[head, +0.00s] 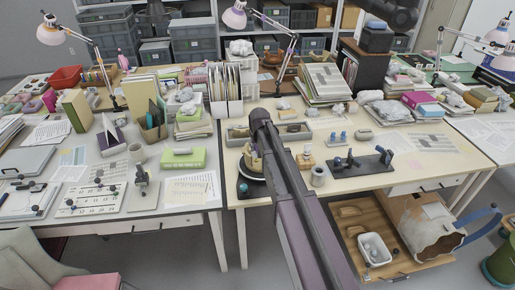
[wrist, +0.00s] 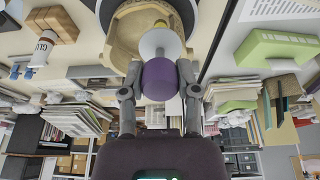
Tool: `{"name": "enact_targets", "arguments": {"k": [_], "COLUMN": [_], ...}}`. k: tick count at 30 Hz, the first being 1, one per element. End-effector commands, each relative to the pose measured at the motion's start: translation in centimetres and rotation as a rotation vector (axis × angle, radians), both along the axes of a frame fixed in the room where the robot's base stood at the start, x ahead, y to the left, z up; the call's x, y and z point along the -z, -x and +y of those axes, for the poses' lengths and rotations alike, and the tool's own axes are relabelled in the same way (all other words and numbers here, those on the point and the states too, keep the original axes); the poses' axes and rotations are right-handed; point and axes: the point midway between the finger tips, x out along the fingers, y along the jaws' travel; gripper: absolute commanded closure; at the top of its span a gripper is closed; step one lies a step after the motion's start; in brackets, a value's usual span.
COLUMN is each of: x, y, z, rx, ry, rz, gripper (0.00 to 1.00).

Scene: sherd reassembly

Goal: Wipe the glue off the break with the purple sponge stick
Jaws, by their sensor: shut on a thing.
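In the wrist view my gripper (wrist: 159,76) is shut on the purple sponge stick (wrist: 160,82), one finger on each side of its purple body. A pale disc (wrist: 155,42) sits at the stick's far end. Beyond it is a tan, hollow pot (wrist: 122,32) with a thick rim. The stick's end overlaps the pot in this view; I cannot tell whether they touch. The break and any glue on it cannot be made out. In the head view my arm hides the gripper and stick, and only the pot's left edge (head: 245,166) shows.
A white glue bottle (wrist: 41,52) and wooden blocks (wrist: 52,22) are beside the pot in the wrist view. A green box (head: 183,158) lies on the left table.

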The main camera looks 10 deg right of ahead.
Motion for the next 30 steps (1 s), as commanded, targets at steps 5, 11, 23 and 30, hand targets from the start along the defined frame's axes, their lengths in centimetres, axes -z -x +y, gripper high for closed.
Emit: {"name": "enact_targets", "arguments": {"k": [5, 11, 23, 30], "x": [0.8, 1.5, 2.9, 3.7], "y": [-0.2, -0.3, -0.6, -0.8], "z": [0.0, 0.0, 0.0, 0.0], "rx": [0.000, 0.000, 0.000, 0.000], "ry": [0.000, 0.000, 0.000, 0.000], "rz": [0.000, 0.000, 0.000, 0.000], "gripper": [0.85, 0.85, 0.85, 0.85]}}
